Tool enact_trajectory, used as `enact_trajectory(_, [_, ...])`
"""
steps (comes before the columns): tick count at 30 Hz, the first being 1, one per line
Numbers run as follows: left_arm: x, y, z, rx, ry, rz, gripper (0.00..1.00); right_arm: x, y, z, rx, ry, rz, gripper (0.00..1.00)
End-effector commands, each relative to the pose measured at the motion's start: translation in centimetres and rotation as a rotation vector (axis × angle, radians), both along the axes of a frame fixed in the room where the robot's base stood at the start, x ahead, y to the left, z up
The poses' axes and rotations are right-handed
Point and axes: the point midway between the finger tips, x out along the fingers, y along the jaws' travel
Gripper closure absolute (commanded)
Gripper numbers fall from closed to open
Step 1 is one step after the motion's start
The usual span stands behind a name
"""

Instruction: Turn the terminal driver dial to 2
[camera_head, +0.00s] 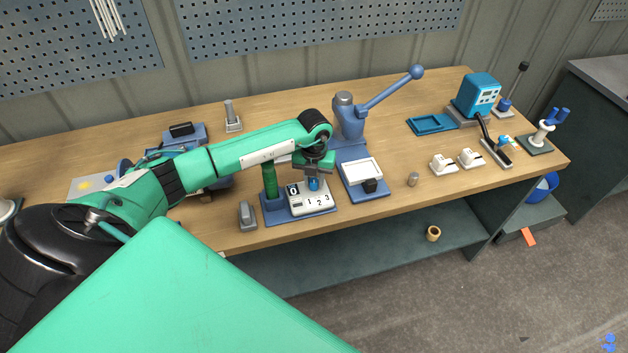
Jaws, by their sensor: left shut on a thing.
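The terminal driver's dial is a small blue knob (314,185) on a white panel (322,205) marked 1, 2 and 3, with a dark 0 mark at its left. The panel sits on a blue base at the bench's front edge. A green upright handle (270,181) stands on the left of the same base. My left gripper (314,178) points down over the panel and is shut on the knob. The gripper hides the knob's top, so I cannot tell its pointer direction. My right gripper is not in view.
A blue lever press (346,118) with a long arm stands close behind and right. A white-topped blue fixture (362,172) is right of the panel. A small grey block (247,215) is to the left.

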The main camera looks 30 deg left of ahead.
Motion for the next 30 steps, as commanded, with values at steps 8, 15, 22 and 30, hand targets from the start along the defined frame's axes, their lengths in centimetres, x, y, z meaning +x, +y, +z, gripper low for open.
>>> enact_trajectory(8, [0.02,0.05,-0.01,0.001,-0.001,0.153,0.96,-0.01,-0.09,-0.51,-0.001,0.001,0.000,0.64])
enact_trajectory(15, [0.04,0.05,0.04,0.001,-0.001,0.212,0.96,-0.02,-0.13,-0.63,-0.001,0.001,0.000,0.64])
enact_trajectory(22, [0.05,0.05,0.07,0.001,-0.002,0.223,0.96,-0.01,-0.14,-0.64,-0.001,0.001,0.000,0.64])
enact_trajectory(30, [0.07,0.05,0.08,0.001,-0.002,0.222,0.64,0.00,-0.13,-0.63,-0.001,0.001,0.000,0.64])
